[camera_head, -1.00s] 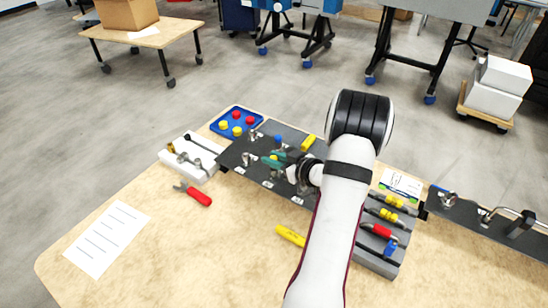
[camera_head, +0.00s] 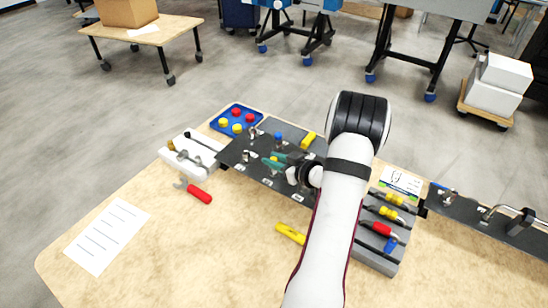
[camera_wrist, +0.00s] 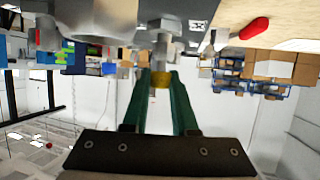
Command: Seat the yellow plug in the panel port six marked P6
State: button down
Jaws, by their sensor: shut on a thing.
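My gripper (camera_head: 271,161) reaches left over the dark panel (camera_head: 231,157). In the wrist view its green fingers (camera_wrist: 160,84) are shut on the yellow plug (camera_wrist: 161,79), of which only a small part shows between the tips. A metal fitting (camera_wrist: 163,46) stands right beyond the plug; I cannot tell whether the two touch or whether the plug is inside a port. Several metal fittings and small white labels are on the panel. The labels are too small to read, so I cannot pick out P6.
A white block with metal parts (camera_head: 183,160) and a red-handled tool (camera_head: 199,194) lie left of the panel. A blue tray (camera_head: 225,127) of red and yellow caps is behind. A grey rack (camera_head: 376,262) is right of my arm. The table's front left holds only paper (camera_head: 107,237).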

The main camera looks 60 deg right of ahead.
jog(key=shift+f, duration=0.2)
jog(key=c, duration=0.6)
grip_release()
jog(key=v, duration=1.5)
jog(key=shift+s+a+r, duration=0.15)
jog(key=shift+s, duration=0.2)
jog(key=shift+w, duration=0.1)
